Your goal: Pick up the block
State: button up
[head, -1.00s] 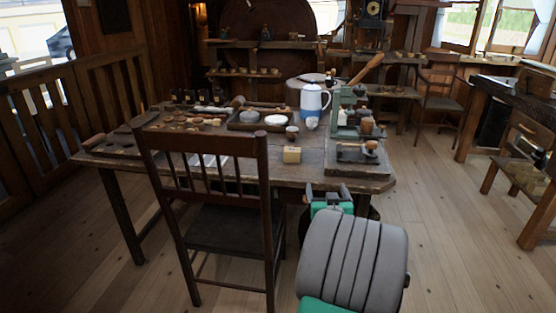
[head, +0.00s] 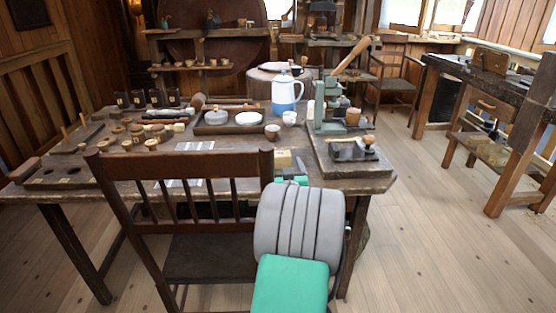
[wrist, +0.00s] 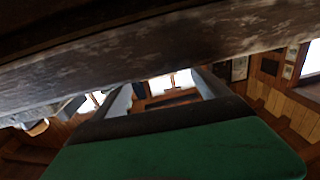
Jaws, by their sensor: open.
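The block (head: 284,159), pale yellow and small, sits on the wooden table (head: 226,172) near its front edge. My gripper (head: 291,176) is at that edge, just in front of the block in the head view, partly hidden by my grey arm link. In the wrist view, my gripper (wrist: 165,92) shows two grey fingers spread apart with nothing between them. The table's edge (wrist: 150,55) crosses above the fingers there. The block cannot be made out in the wrist view. Whether my gripper touches the table is unclear.
A wooden chair (head: 180,165) stands at the table's front, close left of my arm. Behind the block are a small cup (head: 272,132), a tray (head: 228,128) and a blue-white jug (head: 286,92). A green metal device (head: 330,115) stands to the right.

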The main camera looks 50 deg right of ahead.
aim_at(282, 157)
jog(key=x, duration=0.4)
jog(key=shift+d+f, duration=0.1)
jog(key=shift+c, duration=0.4)
jog(key=c, duration=1.3)
jog(key=shift+c, duration=0.7)
